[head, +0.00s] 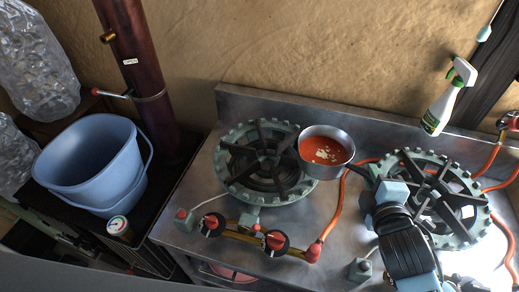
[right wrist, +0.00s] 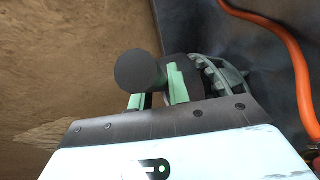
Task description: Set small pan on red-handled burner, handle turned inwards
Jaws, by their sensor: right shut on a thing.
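The small pan (head: 326,152) is grey metal with red soup and pale bits in it. It is upright at the right edge of the left burner (head: 262,165), overlapping its rim in the head view; I cannot tell whether it touches. Red-handled valves (head: 276,240) sit in front of this burner. My right gripper (head: 384,190) is shut on the pan's dark handle, which points right and toward me. In the right wrist view the gripper (right wrist: 156,98) has its green fingers around the handle (right wrist: 138,70). My left gripper is not in view.
A second burner (head: 432,198) lies under and beside my right arm, with orange hoses (head: 340,205) between the burners. A spray bottle (head: 447,98) stands at the back right. A blue bucket (head: 92,165) and a small jar (head: 119,228) stand left, near a dark red pipe (head: 138,70).

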